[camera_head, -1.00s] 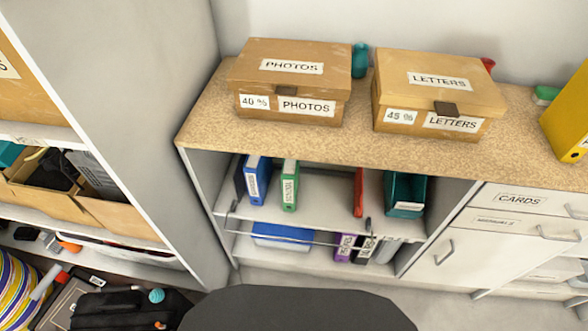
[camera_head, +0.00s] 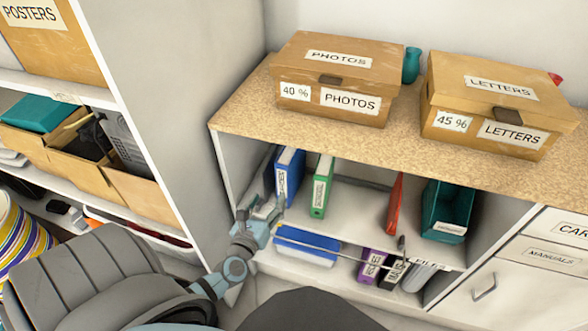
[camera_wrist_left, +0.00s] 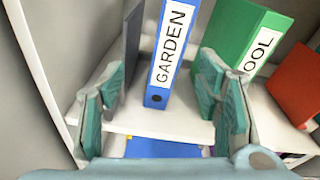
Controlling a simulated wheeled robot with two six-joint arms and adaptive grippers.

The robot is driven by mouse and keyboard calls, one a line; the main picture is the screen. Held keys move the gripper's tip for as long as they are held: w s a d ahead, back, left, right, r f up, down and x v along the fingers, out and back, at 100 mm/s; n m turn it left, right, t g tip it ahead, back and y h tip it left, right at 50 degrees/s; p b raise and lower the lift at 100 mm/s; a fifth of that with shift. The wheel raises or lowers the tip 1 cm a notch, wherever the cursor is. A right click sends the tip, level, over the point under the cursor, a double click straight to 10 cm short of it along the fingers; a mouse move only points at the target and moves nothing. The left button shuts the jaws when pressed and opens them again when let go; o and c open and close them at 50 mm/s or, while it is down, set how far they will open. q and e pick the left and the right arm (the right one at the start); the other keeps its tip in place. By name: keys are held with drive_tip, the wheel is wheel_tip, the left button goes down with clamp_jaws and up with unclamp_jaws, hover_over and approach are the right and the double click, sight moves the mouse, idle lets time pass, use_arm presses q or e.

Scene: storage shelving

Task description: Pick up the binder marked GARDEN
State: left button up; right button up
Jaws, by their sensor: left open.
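The blue binder (camera_head: 291,172) stands upright on the upper shelf under the counter. In the left wrist view the blue binder (camera_wrist_left: 178,45) shows a white spine label reading GARDEN and a round finger hole below it. My left gripper (camera_head: 262,210) is just in front of the shelf, a little left of and below the binder. In the left wrist view my left gripper (camera_wrist_left: 162,78) is open, its two fingers spread left and right of the binder's spine, with nothing held. My right gripper is not in view.
A dark binder (camera_wrist_left: 130,50) stands left of the blue one, and a green binder (camera_head: 322,186) to its right. A blue item (camera_head: 306,245) lies below. A tall cabinet side (camera_head: 170,110) is close at left.

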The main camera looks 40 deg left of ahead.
sight(284, 172)
use_arm(q)
drive_tip(key=w+r+m, duration=0.1)
drive_tip(key=w, duration=0.2)
drive_tip(key=w+a+r+m+t, duration=0.1)
drive_tip(key=w, duration=0.2)
drive_tip(key=w+r+m, duration=0.1)
drive_tip(key=w+r, duration=0.1)
drive_tip(key=w, duration=0.1)
drive_tip(key=shift+w+a+r+t+b, duration=0.1)
drive_tip(key=shift+w+a+t+b, duration=0.05)
drive_tip(key=shift+w+t+b, duration=0.2)
drive_tip(key=x, duration=0.2)
drive_tip(key=b+x, duration=0.1)
drive_tip(key=x, duration=0.3)
drive_tip(key=shift+s+a+r+b, duration=0.15)
drive_tip(key=shift+a+r+b, duration=0.05)
drive_tip(key=shift+a+b, duration=0.1)
drive_tip(key=shift+r, duration=0.1)
drive_tip(key=shift+c, duration=1)
drive_tip(key=shift+s, duration=0.1)
clamp_jaws()
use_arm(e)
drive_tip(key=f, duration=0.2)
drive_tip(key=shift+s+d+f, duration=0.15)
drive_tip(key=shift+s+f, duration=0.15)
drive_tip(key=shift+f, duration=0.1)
